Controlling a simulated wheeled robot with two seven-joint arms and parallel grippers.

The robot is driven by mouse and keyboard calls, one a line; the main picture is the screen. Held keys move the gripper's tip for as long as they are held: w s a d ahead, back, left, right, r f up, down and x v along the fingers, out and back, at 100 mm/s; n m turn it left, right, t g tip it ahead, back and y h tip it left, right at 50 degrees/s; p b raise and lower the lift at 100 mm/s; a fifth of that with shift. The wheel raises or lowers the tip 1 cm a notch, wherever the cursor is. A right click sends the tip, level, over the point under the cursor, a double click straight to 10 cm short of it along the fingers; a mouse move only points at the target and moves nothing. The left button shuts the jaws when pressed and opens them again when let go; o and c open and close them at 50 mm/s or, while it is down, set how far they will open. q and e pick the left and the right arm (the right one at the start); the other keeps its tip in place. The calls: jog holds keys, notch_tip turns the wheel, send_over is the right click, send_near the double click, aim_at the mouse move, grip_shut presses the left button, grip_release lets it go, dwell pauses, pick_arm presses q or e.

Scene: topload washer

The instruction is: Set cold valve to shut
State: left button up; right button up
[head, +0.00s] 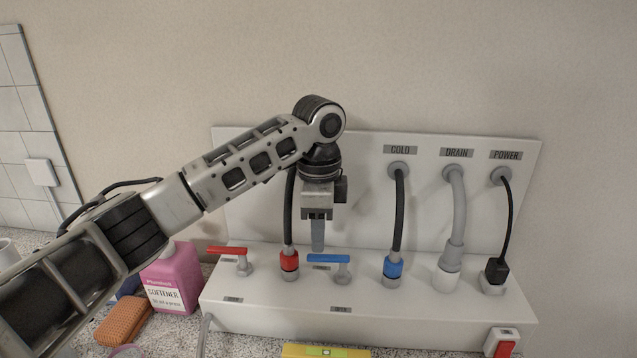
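The cold valve is the blue lever (328,258) on a grey stem on the white ledge, left of the blue hose connector. Its handle points left from the stem. An "OPEN" label (341,309) is in front of it, and another label lies partly behind the handle, too small to read. My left gripper (318,248) points down, with its fingertips just above or behind the handle's left part; I cannot tell whether they touch it. The fingers appear as one narrow piece, so their gap is hidden. My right gripper is not in view.
A red lever (230,250) and red hose connector (289,262) stand left. The blue connector (393,267), drain hose (455,215) and power plug (496,270) stand right. A pink softener bottle (174,280), orange sponge (124,320) and yellow-green level (325,351) are nearer.

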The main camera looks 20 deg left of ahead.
aim_at(318, 256)
pick_arm(q)
notch_tip(318, 256, up, 12)
dwell(0.3)
